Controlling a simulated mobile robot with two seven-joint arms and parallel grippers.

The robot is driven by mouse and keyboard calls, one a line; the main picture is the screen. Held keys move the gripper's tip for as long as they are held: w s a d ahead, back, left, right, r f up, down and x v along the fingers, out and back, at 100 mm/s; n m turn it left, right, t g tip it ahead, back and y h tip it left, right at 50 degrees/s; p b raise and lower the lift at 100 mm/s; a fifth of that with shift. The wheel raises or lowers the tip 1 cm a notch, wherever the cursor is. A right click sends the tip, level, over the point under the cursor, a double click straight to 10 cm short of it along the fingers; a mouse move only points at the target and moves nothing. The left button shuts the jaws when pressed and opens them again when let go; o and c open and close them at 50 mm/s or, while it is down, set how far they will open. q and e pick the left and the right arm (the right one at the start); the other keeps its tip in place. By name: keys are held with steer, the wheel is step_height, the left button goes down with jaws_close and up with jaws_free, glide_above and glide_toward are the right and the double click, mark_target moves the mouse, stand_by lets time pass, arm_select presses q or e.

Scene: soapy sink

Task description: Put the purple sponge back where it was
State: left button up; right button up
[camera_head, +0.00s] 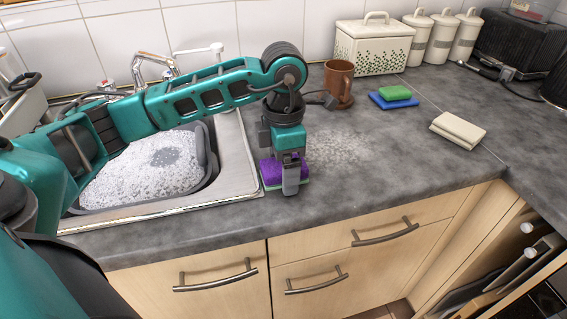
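The purple sponge (269,173) is on or just above the grey counter, right beside the sink's right edge. It has a pale green underside. My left gripper (287,172) points straight down over it, with one finger in front of the sponge's near side. The other finger is hidden, so I cannot tell whether the gripper is closed on the sponge. My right gripper is not in view.
The sink (228,172), full of white suds, is to the left. A wet, sudsy patch (338,150) lies right of the gripper.

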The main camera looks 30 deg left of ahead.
arm_select(q)
steer(key=shift+r, duration=0.45)
step_height(320, 180, up, 12)
steer(key=p, duration=0.1)
steer(key=shift+f, duration=0.25)
